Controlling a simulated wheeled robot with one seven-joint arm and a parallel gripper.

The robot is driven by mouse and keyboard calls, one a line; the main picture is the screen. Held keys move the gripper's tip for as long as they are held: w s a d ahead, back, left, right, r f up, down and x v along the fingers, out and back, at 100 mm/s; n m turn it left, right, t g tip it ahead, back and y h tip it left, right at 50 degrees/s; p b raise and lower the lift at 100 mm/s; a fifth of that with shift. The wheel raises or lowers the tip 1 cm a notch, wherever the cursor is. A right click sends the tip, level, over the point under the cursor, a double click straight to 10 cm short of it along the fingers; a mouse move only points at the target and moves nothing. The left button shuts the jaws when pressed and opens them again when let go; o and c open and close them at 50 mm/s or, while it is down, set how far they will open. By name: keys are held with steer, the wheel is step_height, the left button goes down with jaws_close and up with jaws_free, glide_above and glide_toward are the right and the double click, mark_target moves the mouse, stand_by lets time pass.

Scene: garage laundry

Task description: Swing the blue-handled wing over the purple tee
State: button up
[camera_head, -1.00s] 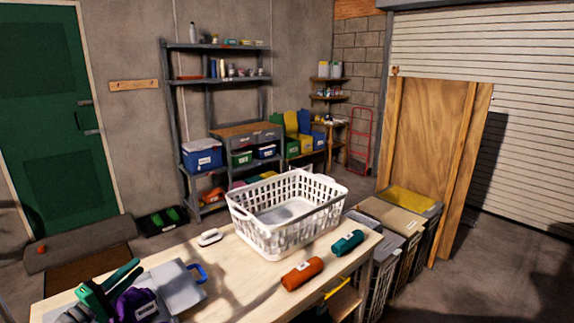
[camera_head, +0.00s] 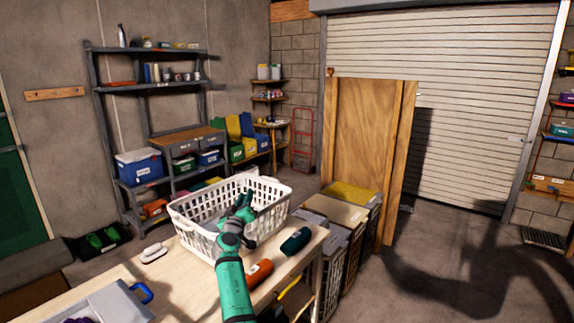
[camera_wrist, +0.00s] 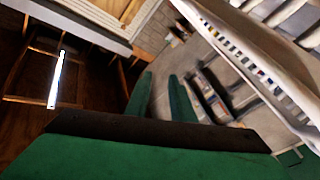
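The grey folding board (camera_head: 108,304) lies on the table at the lower left of the head view, partly cut off by the frame edge. Its blue handle (camera_head: 142,291) sticks out at the right side of a grey panel. Only a sliver of the purple tee (camera_head: 76,320) shows at the bottom edge; the rest is out of frame. My gripper (camera_head: 243,206) appears in front of the white basket, well right of the handle. In the wrist view, the two green fingers of my gripper (camera_wrist: 160,95) are apart with nothing between them.
The white laundry basket (camera_head: 186,230) stands on the wooden table. An orange roll (camera_head: 259,273) and a dark teal roll (camera_head: 296,241) lie in front of it. A white-handled item (camera_head: 153,252) lies left of it. Hampers (camera_head: 340,213) stand beyond the table's right end.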

steer(key=s+d+f+m+t, duration=0.1)
steer(key=s+d+f+m, duration=0.2)
steer(key=d, duration=0.6)
steer(key=s+d+f+m, duration=0.1)
steer(key=s+d+f, duration=0.4)
steer(key=d, duration=0.4)
steer(key=s+d+f+m+t+h, duration=0.15)
steer(key=s+d+f, duration=0.25)
steer(key=s+d, duration=0.65)
steer(key=s+d+f+m+t+h, duration=0.1)
steer(key=s+d+f+m+h, duration=0.2)
steer(key=s+d, duration=0.75)
steer(key=s+a+f+n+g+y, duration=0.1)
steer(key=s+a+f, duration=0.4)
steer(key=s, duration=0.5)
steer(key=s+a+f+n+g+y, duration=0.1)
steer(key=s+a+f+y, duration=0.1)
steer(key=s+a+f, duration=0.6)
steer(key=s+a+f+n+g+y, duration=0.1)
steer(key=s+a+f+g, duration=0.15)
steer(key=s, duration=0.95)
steer(key=s+a+r+g+y, duration=0.1)
steer(key=s+a, duration=0.3)
steer(key=s, duration=0.8)
steer(key=s+a+r+g+y, duration=0.1)
steer(key=s+a+r+g, duration=0.1)
steer(key=s, duration=0.9)
steer(key=shift+s+a, duration=0.35)
steer(key=shift+a, duration=0.55)
